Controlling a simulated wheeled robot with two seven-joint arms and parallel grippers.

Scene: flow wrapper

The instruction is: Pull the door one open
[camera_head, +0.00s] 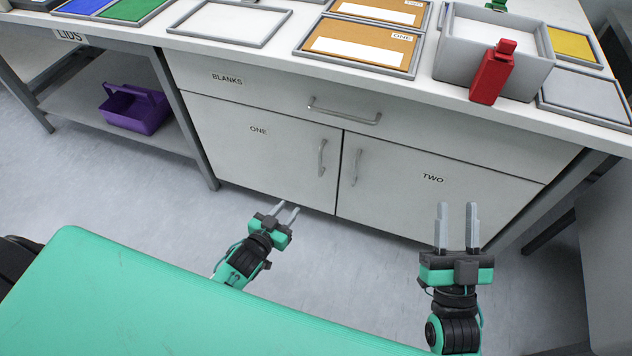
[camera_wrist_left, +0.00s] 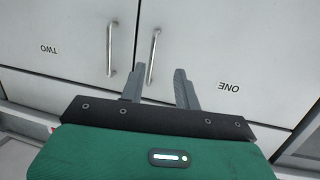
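Door one (camera_head: 262,157) is the left cabinet door under the bench, labelled ONE, and it is closed. Its upright metal handle (camera_head: 322,158) is near its right edge. My left gripper (camera_head: 287,213) is open and empty, below and in front of door one, apart from the handle. In the left wrist view the picture is upside down: the handle of door one (camera_wrist_left: 153,56) stands just beyond the gap between the open fingers (camera_wrist_left: 158,86), and the label ONE is at right. My right gripper (camera_head: 457,213) is open and empty in front of door two (camera_head: 430,195).
Door two's handle (camera_head: 356,167) is close beside door one's handle. A drawer labelled BLANKS (camera_head: 270,98) is above the doors. A purple basket (camera_head: 134,108) sits on the lower shelf at left. A red bottle (camera_head: 492,76) stands near the bench's front edge. Floor before the doors is clear.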

